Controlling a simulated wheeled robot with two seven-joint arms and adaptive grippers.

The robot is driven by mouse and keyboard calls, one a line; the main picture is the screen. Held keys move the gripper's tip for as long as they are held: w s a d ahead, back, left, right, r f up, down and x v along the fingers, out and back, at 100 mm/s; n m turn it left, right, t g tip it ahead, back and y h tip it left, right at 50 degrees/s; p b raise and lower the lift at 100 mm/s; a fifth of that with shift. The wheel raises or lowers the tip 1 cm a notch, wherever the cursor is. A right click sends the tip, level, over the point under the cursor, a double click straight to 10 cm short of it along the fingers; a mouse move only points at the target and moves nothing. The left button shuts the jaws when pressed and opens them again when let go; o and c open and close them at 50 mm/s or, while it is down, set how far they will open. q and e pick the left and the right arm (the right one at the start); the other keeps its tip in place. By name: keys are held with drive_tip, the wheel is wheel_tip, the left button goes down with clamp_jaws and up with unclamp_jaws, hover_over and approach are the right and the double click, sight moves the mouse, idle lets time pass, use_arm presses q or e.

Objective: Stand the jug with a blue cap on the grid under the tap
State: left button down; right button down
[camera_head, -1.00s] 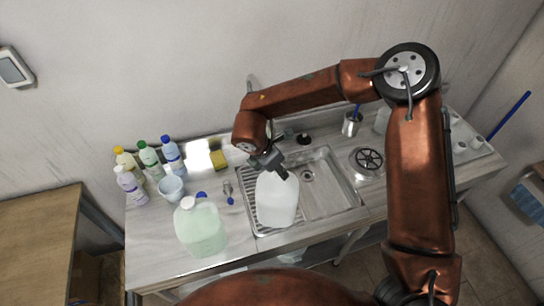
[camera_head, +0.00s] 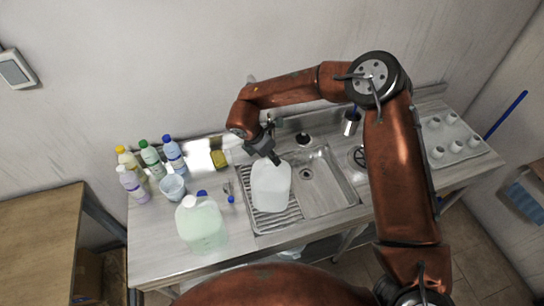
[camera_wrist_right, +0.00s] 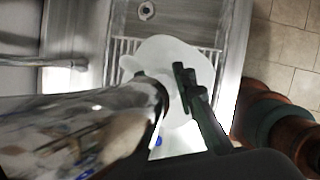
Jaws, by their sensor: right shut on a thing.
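A white translucent jug (camera_head: 270,187) is at the left part of the sink, over the ribbed grid (camera_head: 279,219). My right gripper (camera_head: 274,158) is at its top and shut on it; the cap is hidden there. I cannot tell whether the base touches the grid. In the right wrist view the jug (camera_wrist_right: 180,57) is seen from above, with the grid (camera_wrist_right: 124,48) around it and one dark finger of my right gripper (camera_wrist_right: 180,92) across it. A chrome spout, likely the tap (camera_wrist_right: 45,62), reaches in from the left. My left gripper is not in view.
A pale green jug (camera_head: 201,226) with a white cap stands left of the sink. Small blue-ended items (camera_head: 231,199) lie between. Several bottles (camera_head: 150,160), a cup (camera_head: 172,187) and a yellow sponge (camera_head: 219,159) are further left. The sink basin (camera_head: 322,188) right of the jug is empty.

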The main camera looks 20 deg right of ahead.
drive_tip(key=shift+f+b, duration=0.4)
drive_tip(key=shift+f, duration=0.2)
drive_tip(key=c, duration=1.6)
unclamp_jaws()
drive_tip(key=shift+r+p, duration=0.65)
drive_tip(key=shift+r, duration=0.1)
drive_tip(key=b+v, duration=0.2)
drive_tip(key=v, duration=0.9)
drive_tip(key=shift+r, duration=0.35)
drive_tip(key=shift+a, duration=0.15)
